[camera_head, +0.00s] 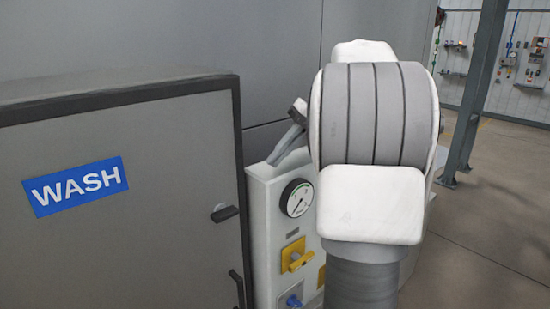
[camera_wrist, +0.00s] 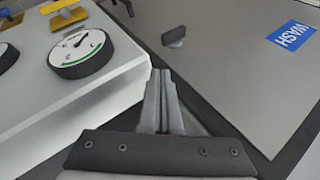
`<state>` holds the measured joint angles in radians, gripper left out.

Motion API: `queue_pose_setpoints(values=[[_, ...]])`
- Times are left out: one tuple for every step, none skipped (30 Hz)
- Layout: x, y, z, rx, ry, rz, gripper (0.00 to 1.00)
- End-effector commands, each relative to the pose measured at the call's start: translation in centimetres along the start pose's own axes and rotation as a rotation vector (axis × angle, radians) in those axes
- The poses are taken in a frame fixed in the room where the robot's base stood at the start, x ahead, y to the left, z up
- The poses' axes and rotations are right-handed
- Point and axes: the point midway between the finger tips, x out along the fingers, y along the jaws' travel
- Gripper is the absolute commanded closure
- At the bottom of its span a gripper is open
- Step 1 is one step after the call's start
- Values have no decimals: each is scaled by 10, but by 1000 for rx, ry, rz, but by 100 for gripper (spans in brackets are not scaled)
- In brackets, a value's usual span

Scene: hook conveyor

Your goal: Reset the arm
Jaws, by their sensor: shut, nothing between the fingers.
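My gripper (camera_wrist: 161,76) shows in the wrist view with its two grey fingers together, shut and empty. It is over the gap between the white panel and the grey WASH cabinet, apart from both as far as I can tell. In the head view my own white and grey arm stands in front of the panel at the right of centre.
The grey cabinet (camera_head: 120,240) bears a blue WASH sign (camera_head: 75,187) and a small latch (camera_head: 224,213). Beside it the white panel (camera_head: 262,215) carries a round gauge (camera_head: 297,198), a yellow knob (camera_head: 296,255) and a blue knob (camera_head: 291,301). A grey post (camera_head: 478,95) stands right; floor around it is open.

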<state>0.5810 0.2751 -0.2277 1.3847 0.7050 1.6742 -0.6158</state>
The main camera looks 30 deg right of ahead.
Motion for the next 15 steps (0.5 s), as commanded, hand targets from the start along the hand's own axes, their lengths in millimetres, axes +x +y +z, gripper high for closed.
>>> queue_pose_setpoints(values=[[0,0,0,0,0,0,100],[0,0,0,0,0,0,100],[0,0,0,0,0,0,100],[0,0,0,0,0,0,100],[0,0,0,0,0,0,100],[0,0,0,0,0,0,100],[0,0,0,0,0,0,100],[0,0,0,0,0,0,100],[0,0,0,0,0,0,100],[0,-1,0,-1,0,1,100],[1,-1,1,-1,0,2,100],[3,-3,2,-3,-1,7,100],[5,-6,4,-5,-2,14,100],[8,-9,6,-7,-4,21,100],[13,-15,10,-11,-6,36,100]])
